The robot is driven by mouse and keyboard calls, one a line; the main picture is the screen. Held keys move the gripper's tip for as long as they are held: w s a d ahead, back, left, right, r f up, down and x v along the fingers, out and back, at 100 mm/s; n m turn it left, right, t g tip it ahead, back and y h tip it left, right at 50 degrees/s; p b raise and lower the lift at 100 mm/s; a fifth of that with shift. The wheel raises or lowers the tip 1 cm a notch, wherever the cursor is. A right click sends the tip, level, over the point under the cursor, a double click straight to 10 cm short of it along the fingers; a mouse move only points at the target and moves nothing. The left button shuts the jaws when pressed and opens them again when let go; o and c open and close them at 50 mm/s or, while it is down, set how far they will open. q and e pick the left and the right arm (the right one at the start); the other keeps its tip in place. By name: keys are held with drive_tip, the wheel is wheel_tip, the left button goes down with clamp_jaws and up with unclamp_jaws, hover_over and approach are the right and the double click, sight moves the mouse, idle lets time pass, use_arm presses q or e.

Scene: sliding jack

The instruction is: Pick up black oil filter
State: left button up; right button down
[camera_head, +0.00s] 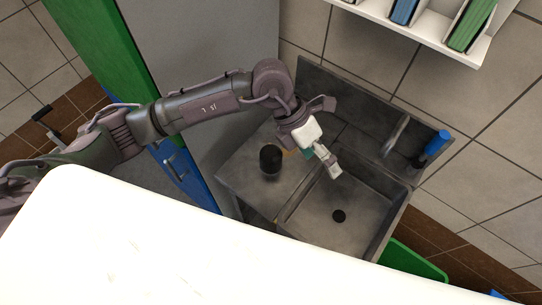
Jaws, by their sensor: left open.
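The black oil filter (271,160) is a short dark cylinder. It stands on the flat metal drainboard at the left of the sink unit (245,180). My left gripper (330,172) is open and hangs over the sink's left edge, to the right of the filter and apart from it. The fingers look empty and point down and right. A small teal and orange item shows between the filter and my left gripper, partly hidden by the gripper. My right gripper is not in view.
The sink basin (350,215) with a dark drain lies right of the drainboard. A faucet (397,133) and a blue bottle (436,143) stand at its back right. A wall shelf (415,35) holds binders. A large white surface (150,250) fills the foreground. A green bin (412,262) is below right.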

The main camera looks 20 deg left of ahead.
sight(270, 152)
use_arm(q)
drive_tip(key=w+a+y, duration=0.1)
drive_tip(key=a+y, duration=0.1)
drive_tip(key=a, duration=0.2)
drive_tip(key=w+a+f+t+y, duration=0.1)
drive_tip(key=w+a+y, duration=0.1)
drive_tip(key=a, duration=0.3)
drive_tip(key=w+a+f+y, duration=0.1)
drive_tip(key=w+a+y, duration=0.1)
drive_tip(key=a+y, duration=0.1)
drive_tip(key=shift+w+a+f+n+t+b, duration=0.15)
drive_tip(key=shift+a+f+n+t+b, duration=0.15)
drive_tip(key=shift+a, duration=0.35)
wheel_tip(270, 152, down, 7)
drive_tip(key=b, duration=0.4)
drive_tip(key=shift+d+f, duration=0.1)
drive_tip(key=shift+f, duration=0.05)
drive_tip(key=shift+w+f+b, duration=0.2)
drive_tip(key=shift+f+b, duration=1.25)
drive_tip(key=shift+f, duration=1.3)
drive_tip(key=shift+r, duration=0.1)
drive_tip(key=shift+c, duration=0.3)
drive_tip(key=shift+c, duration=1.3)
drive_tip(key=c, duration=1.2)
